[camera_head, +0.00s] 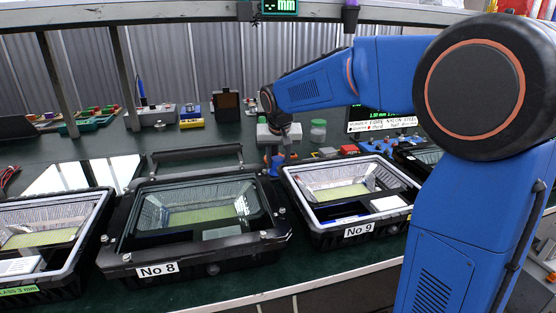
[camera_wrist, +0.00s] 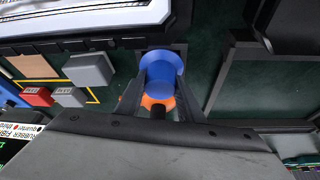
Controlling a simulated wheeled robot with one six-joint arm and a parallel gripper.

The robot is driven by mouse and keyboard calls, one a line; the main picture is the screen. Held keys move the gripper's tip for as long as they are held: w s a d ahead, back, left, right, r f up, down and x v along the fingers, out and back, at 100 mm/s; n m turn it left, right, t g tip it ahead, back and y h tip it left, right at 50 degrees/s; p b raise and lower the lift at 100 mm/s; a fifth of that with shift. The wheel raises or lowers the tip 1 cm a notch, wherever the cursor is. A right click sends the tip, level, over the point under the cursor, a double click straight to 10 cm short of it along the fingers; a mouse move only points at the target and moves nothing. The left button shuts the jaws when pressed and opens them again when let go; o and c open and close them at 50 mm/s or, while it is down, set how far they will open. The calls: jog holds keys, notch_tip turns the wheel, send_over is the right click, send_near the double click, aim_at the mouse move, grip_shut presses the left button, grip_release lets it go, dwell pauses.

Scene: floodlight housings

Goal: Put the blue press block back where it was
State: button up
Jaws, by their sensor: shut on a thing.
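The blue press block (camera_wrist: 161,72) has a round, flared blue body with an orange part beneath it. It sits between the two fingers of my gripper (camera_wrist: 160,92), which is shut on it. In the head view the blue block (camera_head: 276,168) shows below my gripper (camera_head: 274,153), in the gap between housing No 8 (camera_head: 112,238) and housing No 9 (camera_head: 322,228), toward their back edges. I cannot tell whether its underside touches the dark green bench.
In the wrist view, a grey block (camera_wrist: 90,70) and a red block (camera_wrist: 37,96) lie by yellow lines on the bench, left of my gripper. A green-lidded jar (camera_head: 318,130) and a screen (camera_head: 375,115) stand behind. Housings crowd both sides.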

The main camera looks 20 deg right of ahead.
jog(key=o, duration=1.2)
jog(key=shift+r, duration=0.35)
jog(key=v, duration=1.2)
jog(key=shift+r, duration=0.1)
